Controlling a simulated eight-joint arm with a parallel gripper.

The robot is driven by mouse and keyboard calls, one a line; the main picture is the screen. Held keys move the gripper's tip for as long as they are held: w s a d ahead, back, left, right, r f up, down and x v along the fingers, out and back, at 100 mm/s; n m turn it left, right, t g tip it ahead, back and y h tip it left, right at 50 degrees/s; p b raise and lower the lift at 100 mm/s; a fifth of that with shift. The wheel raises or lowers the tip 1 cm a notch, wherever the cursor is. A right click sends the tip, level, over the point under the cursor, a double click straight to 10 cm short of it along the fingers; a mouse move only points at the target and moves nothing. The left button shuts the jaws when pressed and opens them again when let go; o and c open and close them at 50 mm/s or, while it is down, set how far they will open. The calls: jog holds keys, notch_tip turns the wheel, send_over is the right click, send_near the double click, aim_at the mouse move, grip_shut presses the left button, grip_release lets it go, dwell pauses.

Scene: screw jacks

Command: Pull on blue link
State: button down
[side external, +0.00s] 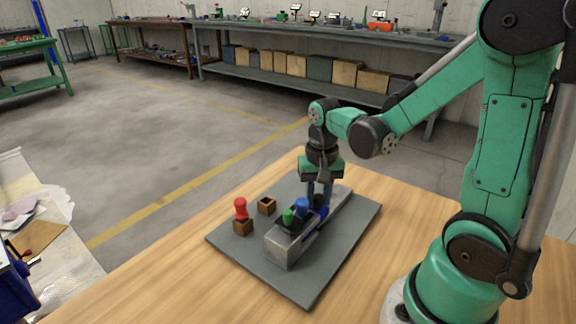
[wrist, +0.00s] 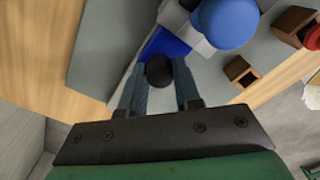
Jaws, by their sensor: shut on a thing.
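The blue link (wrist: 165,45) shows in the wrist view as a flat blue piece on the grey metal block, with a black round knob (wrist: 157,71) at its near end. My gripper (wrist: 160,74) has its two fingers on either side of this knob and is shut on it. In the side external view my gripper (side external: 319,198) points down over the metal block (side external: 287,247), just behind a blue knob (side external: 302,206). The blue knob also shows large in the wrist view (wrist: 228,22), beside the link.
A green knob (side external: 288,217) stands on the block in front of the blue one. A red knob (side external: 240,208) sits in a brown socket block (side external: 243,228); another brown socket (side external: 267,206) is empty. All rest on a grey plate (side external: 316,284) on the wooden table (side external: 170,285).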

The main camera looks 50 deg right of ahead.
jog(key=shift+d, duration=0.25)
dwell(0.3)
jog(key=c, duration=0.8)
grip_release()
jog(key=shift+r, duration=3.55)
jog(key=a+n+t, duration=0.2)
jog(key=a+n, duration=0.1)
jog(key=a+n+t, duration=0.2)
jog(key=a+n, duration=0.1)
jog(key=a+r+n+t, duration=0.1)
jog(key=a+n+t, duration=0.2)
jog(key=shift+w+a+r, duration=0.1)
jog(key=shift+w, duration=0.25)
